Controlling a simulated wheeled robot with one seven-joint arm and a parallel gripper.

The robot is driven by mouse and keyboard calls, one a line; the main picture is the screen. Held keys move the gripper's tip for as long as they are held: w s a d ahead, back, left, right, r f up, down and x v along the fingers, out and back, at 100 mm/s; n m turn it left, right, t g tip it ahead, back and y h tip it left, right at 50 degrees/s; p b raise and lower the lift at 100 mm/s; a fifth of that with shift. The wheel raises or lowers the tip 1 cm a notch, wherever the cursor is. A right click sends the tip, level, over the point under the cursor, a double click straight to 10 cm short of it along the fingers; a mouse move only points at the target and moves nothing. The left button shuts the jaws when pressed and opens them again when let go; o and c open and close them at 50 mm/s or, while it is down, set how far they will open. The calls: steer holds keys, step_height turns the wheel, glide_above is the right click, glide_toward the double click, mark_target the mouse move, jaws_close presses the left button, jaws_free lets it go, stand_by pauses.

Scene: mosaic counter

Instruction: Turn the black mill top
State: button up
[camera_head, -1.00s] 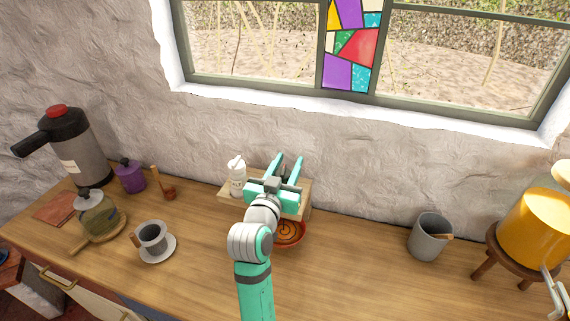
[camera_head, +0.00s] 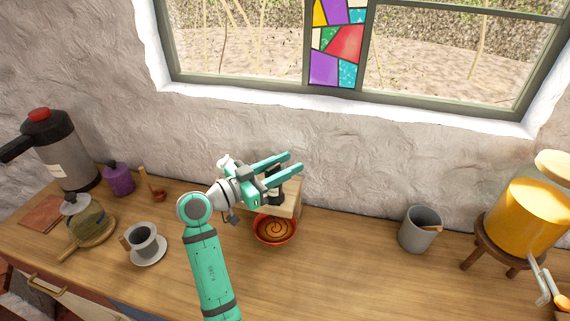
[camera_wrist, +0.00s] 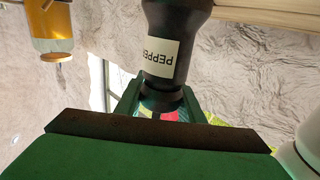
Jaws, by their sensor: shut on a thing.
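The black mill (camera_head: 275,189) stands on the small wooden shelf (camera_head: 289,211) at the back of the counter, partly hidden by my gripper (camera_head: 294,161). In the wrist view the mill (camera_wrist: 178,14) appears upside down with a pale PEPPER label. My gripper (camera_wrist: 162,101) is shut on its narrower top end, with a green finger on each side. The contact itself is partly hidden by my gripper's body.
A red bowl (camera_head: 259,237) with a spiral pattern sits in front of the shelf. A white bottle (camera_head: 224,161) is just left of my gripper. The counter between bowl and pot is clear.

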mark_target(266, 175)
steer(key=shift+f, duration=0.15)
stand_by(0.3)
steer(key=o, duration=1.1)
steer(key=shift+s, duration=0.1)
steer(key=v, duration=1)
steer(key=shift+s+a, duration=0.1)
steer(key=shift+a, duration=0.3)
